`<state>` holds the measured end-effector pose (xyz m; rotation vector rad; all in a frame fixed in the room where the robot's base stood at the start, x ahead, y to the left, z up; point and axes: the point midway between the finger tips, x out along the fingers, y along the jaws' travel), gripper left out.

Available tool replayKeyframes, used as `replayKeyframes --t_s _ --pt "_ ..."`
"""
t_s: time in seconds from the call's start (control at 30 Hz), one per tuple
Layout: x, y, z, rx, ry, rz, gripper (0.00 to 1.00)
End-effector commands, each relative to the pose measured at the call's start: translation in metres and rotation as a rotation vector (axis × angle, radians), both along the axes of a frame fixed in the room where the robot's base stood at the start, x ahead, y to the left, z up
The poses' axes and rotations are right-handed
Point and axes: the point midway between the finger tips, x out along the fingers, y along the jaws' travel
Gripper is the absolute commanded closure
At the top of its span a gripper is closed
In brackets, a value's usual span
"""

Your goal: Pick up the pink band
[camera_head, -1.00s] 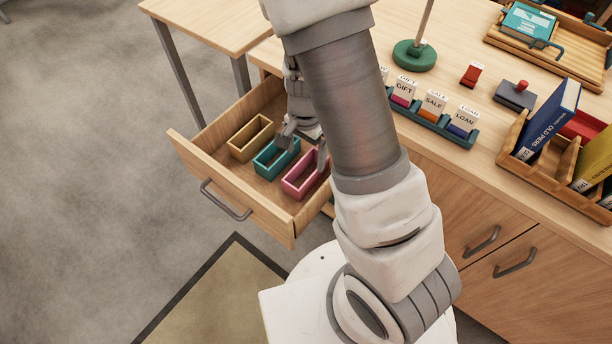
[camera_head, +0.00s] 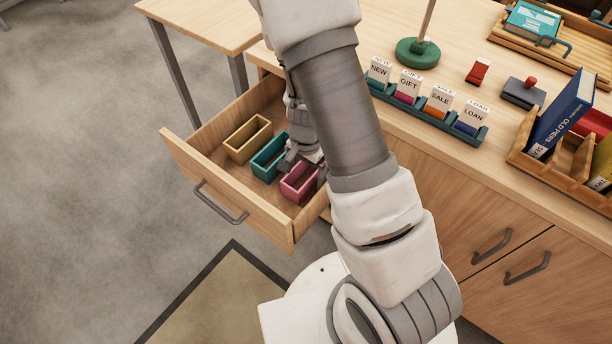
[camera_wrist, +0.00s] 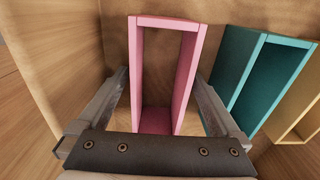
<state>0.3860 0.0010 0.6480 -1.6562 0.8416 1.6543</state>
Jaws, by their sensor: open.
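The pink band (camera_head: 291,194) is an open rectangular frame in the pulled-out drawer, at the end of a row of bands. In the wrist view the pink band (camera_wrist: 187,72) stands between my two fingers, with bare drawer floor showing through it. My gripper (camera_head: 304,168) is over the pink band in the head view, partly hidden by my arm. In the wrist view my gripper (camera_wrist: 162,80) is open, one finger on each side of the band, with a gap visible at least on the left.
A teal band (camera_head: 268,166) lies close beside the pink one, near my right finger in the wrist view. A yellow band (camera_head: 240,151) is beyond it. The drawer (camera_head: 225,190) has wooden walls around them. The desk top holds a card rack (camera_head: 420,115).

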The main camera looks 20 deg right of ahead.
Motion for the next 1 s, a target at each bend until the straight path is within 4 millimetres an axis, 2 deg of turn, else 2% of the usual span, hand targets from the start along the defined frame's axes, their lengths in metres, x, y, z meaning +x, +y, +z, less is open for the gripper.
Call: replayKeyframes --t_s 0.03,0.07,0.5,0.77,0.87,1.0 --pt "0.0 0.0 0.001 0.0 0.0 0.0 0.0" --pt "0.0 0.0 0.001 0.0 0.0 0.0 0.05" --pt "0.0 0.0 0.001 0.0 0.0 0.0 0.84" --pt "0.0 0.0 0.005 0.001 -0.001 0.0 0.84" --pt "0.0 0.0 0.018 0.001 -0.002 0.0 0.84" --pt "0.001 0.001 0.048 0.0 -0.002 0.001 0.84"
